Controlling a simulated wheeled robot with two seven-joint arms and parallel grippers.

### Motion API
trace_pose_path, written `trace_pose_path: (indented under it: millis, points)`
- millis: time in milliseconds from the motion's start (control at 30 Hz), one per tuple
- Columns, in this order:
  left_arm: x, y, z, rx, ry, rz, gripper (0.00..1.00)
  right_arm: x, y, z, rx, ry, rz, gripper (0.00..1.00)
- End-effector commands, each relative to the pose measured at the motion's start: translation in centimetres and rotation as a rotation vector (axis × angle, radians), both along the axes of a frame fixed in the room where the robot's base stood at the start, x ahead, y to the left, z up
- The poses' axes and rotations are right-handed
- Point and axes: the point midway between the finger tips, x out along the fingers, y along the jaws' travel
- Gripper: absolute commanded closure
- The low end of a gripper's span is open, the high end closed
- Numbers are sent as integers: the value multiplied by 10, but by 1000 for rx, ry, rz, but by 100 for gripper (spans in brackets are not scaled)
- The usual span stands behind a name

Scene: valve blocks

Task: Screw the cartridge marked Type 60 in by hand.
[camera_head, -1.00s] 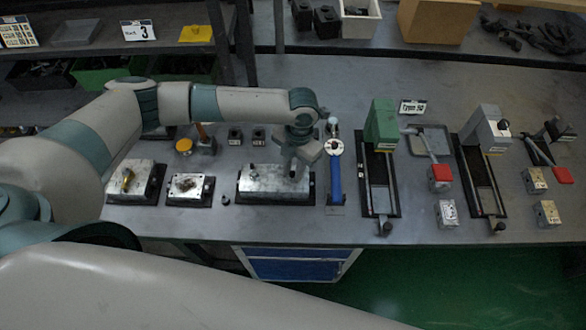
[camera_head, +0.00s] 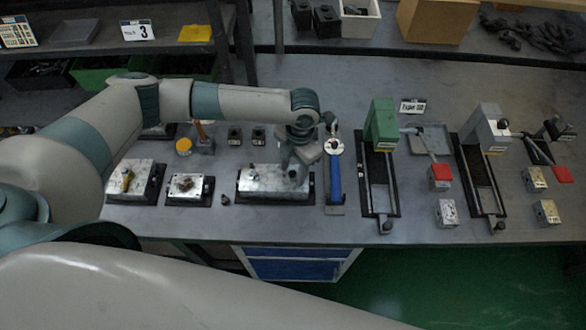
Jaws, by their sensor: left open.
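A wide silver valve block (camera_head: 268,185) sits on a dark base in the middle of the bench. My left gripper (camera_head: 294,178) points down over its right part; its fingertips are small and dim, and I cannot tell whether they touch anything. A small dark fitting (camera_head: 252,170) stands on the block's left part. Two smaller blocks stand to the left, one with a brass-coloured part (camera_head: 127,180) and one with a dark part (camera_head: 186,184) on top. A cartridge marked Type 60 cannot be picked out. My right gripper is not in view.
A blue tool (camera_head: 335,175) stands close right of the wide block. A green vise (camera_head: 380,130) and a grey vise (camera_head: 484,130) are further right, with small metal blocks and a grey tray (camera_head: 431,139). A small dark piece (camera_head: 225,199) lies left of the wide block.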

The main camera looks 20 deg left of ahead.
Motion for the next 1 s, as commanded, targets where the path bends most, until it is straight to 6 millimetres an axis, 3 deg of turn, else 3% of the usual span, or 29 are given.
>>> trace_pose_path:
  millis: [167,367,1000]
  points:
    - [2,-1,9,-2,-3,0,55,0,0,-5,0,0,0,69]
    - [6,-3,35,-2,-6,0,55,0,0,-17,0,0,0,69]
    - [17,-11,153,-1,-4,-1,55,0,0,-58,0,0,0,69]
